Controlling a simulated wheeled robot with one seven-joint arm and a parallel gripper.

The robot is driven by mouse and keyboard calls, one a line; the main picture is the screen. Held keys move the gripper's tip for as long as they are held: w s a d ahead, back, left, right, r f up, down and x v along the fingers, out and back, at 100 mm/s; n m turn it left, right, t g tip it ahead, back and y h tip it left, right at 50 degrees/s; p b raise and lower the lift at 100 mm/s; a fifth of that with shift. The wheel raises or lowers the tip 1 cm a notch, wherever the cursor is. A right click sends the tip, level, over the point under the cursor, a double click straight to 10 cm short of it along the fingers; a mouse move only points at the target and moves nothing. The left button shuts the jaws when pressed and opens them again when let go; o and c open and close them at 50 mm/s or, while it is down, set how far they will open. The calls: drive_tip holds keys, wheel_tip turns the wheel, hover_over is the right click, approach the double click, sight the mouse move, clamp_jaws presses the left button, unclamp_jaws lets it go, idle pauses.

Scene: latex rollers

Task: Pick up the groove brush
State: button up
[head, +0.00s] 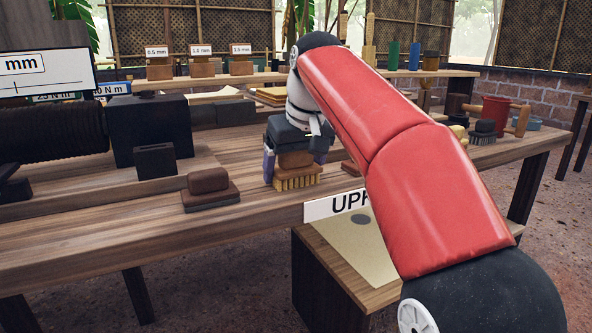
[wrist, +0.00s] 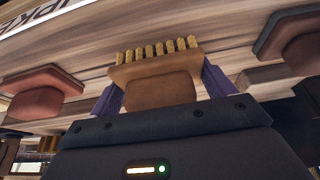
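The groove brush (head: 297,181) has a brown wooden block and yellow bristles pointing down. It is at the front of the wooden bench, below my gripper. My gripper (head: 296,170) points down over it, with one purple finger on each side of the block. In the wrist view the brush (wrist: 155,78) sits between the two purple fingers of my gripper (wrist: 158,88), its bristles away from the palm. The fingers look close to or against the block's sides; I cannot tell whether they press on it. Whether the bristles touch the bench is also unclear.
A brown block on a dark base (head: 210,190) stands left of the brush. A reddish block (wrist: 40,92) lies on its other side. A black box (head: 154,161) and black roller (head: 50,131) are further left. A dark-bristled brush (head: 484,131) and red pot (head: 495,110) stand at right.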

drive_tip(key=c, duration=0.5)
